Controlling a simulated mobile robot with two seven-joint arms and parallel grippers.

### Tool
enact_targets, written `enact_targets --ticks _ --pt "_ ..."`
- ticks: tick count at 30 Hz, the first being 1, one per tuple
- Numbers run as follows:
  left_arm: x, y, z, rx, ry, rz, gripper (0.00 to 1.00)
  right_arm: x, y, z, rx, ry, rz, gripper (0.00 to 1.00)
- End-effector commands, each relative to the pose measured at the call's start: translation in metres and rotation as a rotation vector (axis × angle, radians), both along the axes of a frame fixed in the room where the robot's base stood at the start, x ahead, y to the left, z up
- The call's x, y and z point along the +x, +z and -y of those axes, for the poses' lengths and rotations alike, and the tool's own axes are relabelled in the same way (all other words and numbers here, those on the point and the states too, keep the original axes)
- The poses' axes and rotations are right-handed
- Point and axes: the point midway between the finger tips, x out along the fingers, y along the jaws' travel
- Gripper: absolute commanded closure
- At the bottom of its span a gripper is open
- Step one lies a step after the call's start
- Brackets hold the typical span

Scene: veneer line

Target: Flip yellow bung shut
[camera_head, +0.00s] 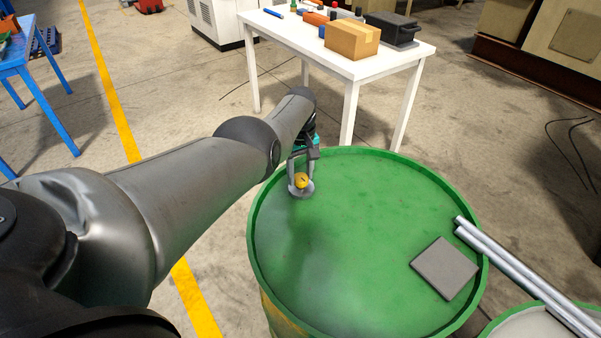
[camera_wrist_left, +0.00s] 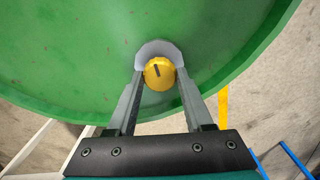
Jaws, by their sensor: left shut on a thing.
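The yellow bung (camera_head: 301,181) is on the top of the green drum (camera_head: 370,225), near the drum's far left rim. It sits at a pale grey round fitting (camera_head: 303,192). In the left wrist view the bung (camera_wrist_left: 159,74) is a yellow disc with a dark slot, and the grey fitting (camera_wrist_left: 158,47) shows around its far side. My left gripper (camera_head: 301,182) reaches down to the bung, and its fingers are shut on it, one on each side. The left gripper also shows in the left wrist view (camera_wrist_left: 159,82). My right gripper is not in view.
A grey square plate (camera_head: 444,268) lies on the drum's right side. Metal bars (camera_head: 520,275) cross the right rim towards a second drum (camera_head: 540,325). A white table (camera_head: 400,60) with a cardboard box (camera_head: 351,41) stands behind. A blue table (camera_head: 25,55) is at far left.

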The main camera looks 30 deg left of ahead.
Motion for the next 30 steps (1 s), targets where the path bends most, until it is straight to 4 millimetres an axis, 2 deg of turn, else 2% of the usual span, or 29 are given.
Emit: enact_targets --ticks 10,11,18,30 --pt "-0.0012 -0.0013 0.0006 -0.002 0.006 -0.004 1.00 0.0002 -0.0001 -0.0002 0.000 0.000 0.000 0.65" --pt "-0.0012 -0.0013 0.0006 -0.002 0.006 -0.004 0.47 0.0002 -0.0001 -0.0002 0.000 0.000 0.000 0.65" --pt "-0.0006 -0.0007 0.0004 -0.001 0.004 -0.002 0.20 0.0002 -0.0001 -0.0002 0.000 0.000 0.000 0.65" --pt "-0.0001 0.0063 0.0003 -0.001 0.003 -0.001 0.19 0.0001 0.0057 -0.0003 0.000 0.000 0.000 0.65"
